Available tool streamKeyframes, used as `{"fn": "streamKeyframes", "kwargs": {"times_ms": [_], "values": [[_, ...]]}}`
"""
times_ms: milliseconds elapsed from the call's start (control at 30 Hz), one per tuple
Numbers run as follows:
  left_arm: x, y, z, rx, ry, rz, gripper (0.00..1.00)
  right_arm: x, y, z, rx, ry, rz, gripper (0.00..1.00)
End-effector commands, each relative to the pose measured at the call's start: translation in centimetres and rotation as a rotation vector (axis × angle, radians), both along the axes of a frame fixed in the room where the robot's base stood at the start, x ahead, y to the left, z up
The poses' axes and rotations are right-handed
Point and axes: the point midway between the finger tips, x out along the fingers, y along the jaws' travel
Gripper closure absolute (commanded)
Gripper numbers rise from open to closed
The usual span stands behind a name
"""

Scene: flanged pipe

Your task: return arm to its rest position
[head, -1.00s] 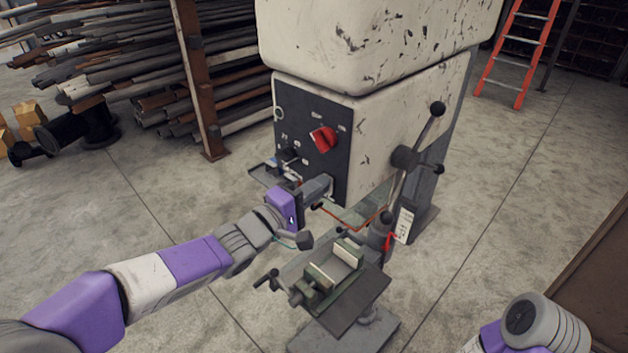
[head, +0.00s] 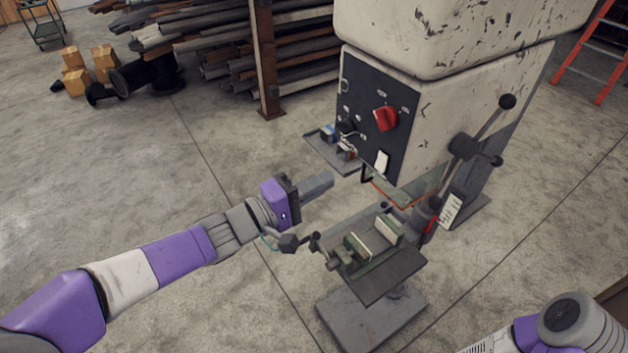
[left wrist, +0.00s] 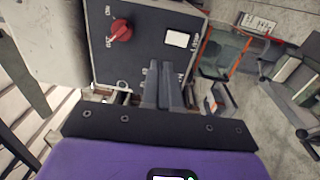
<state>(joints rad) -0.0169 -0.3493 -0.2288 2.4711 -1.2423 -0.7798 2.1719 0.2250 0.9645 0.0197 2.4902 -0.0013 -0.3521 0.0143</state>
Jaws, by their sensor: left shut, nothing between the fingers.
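My left gripper (head: 318,185) is shut and empty. It hangs in the air to the left of the drill press (head: 430,120), above and left of the machine's vise (head: 372,240). In the left wrist view, its two grey fingers (left wrist: 163,85) lie together in front of the dark control panel (left wrist: 150,45). The panel carries a red knob (left wrist: 121,30) and a white switch plate (left wrist: 178,39). In the head view, a clear gap shows between the fingertips and the panel. Part of my right arm shows at the lower right, but its gripper is not visible.
A small tray (head: 322,148) with small items juts out beside the panel. The press's lever handle (head: 487,128) sticks out at the right. A pipe rack (head: 264,60), cardboard boxes (head: 75,75) and an orange ladder (head: 590,50) stand behind. The floor at left is clear.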

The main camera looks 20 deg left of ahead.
Motion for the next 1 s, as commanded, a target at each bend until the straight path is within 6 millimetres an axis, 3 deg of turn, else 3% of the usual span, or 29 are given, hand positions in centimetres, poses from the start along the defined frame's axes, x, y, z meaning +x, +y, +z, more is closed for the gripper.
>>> {"fn": "streamKeyframes", "kwargs": {"times_ms": [200, 733, 867, 967, 1000], "values": [[-1.0, 0.6, 0.1, 0.0, 0.0, -0.001, 1.0, 0.0, 0.0, 0.3, 0.0, 0.001, 0.0, 1.0], [-0.8, 0.6, -0.3, 0.007, 0.005, 0.002, 1.0, 0.0, 0.0, 0.2, 0.0, 0.0, 0.0, 1.0], [0.9, 0.4, -3.5, 0.06, 0.04, 0.029, 1.0, 0.0, 0.0, -0.6, 0.0, 0.0, 0.0, 1.0], [3.0, 0.2, -8.7, 0.153, 0.094, 0.06, 1.0, 0.0, 0.0, -1.7, 0.0, 0.0, 0.0, 1.0], [3.8, 0.1, -11.3, 0.2, 0.123, 0.072, 1.0, 0.0, 0.0, -2.2, 0.0, 0.0, 0.0, 1.0]]}}
